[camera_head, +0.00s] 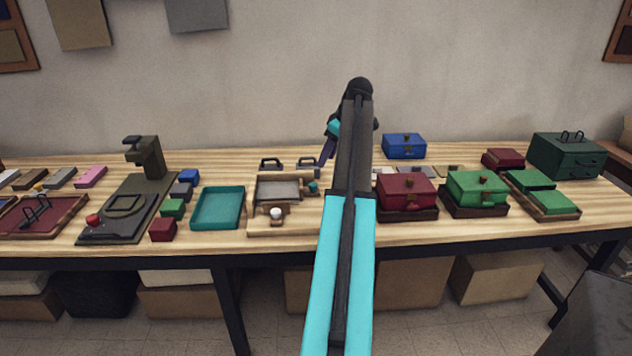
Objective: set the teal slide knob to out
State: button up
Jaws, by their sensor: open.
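The teal slide knob (313,187) is a small rounded teal piece at the right side of a wooden fixture (258,216) with a grey plate (277,191). The fixture stands on the table left of my arm. My gripper (325,156) hangs above the table, behind and slightly right of the knob, apart from it in the picture. It is open, with nothing seen between its dark fingers. My arm hides part of the gripper and the table behind it. The knob's slot is too small to make out.
A white ball knob (276,213) sits at the fixture's front. Dark handles (308,163) stand behind it. A teal tray (218,188) lies to the left, beside small coloured blocks and a dark press (146,158). Red (405,188) and green boxes (477,186) stand right of my arm.

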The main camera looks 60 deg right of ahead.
aim_at(314, 184)
jog(key=p+x, duration=0.1)
jog(key=x, duration=1.1)
jog(key=shift+f, duration=0.15)
grip_shut()
